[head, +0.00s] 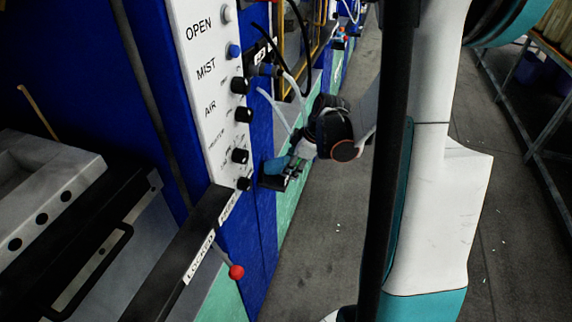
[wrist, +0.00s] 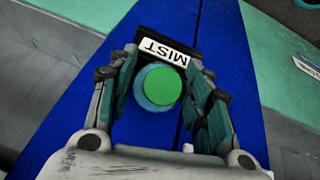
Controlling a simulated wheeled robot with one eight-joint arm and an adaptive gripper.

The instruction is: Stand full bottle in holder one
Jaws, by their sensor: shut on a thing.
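My gripper (wrist: 160,95) is shut on a bottle (wrist: 161,86), one finger on each side. I look down on its round green top, with a blue-teal edge showing at the left and below. A black bracket with a white MIST label (wrist: 164,51) is just beyond the bottle, against the blue panel. In the head view my gripper (head: 292,160) is low beside the blue machine side, and a blue part, probably the bottle (head: 274,166), shows at its tip. A small black holder (head: 270,183) is right below it. I cannot tell whether the bottle is seated in the holder.
A white control panel (head: 213,85) with OPEN, MIST and AIR labels and several knobs stands left of my gripper. A red-ended lever (head: 236,272) juts out below it. Hoses (head: 290,95) hang near my wrist.

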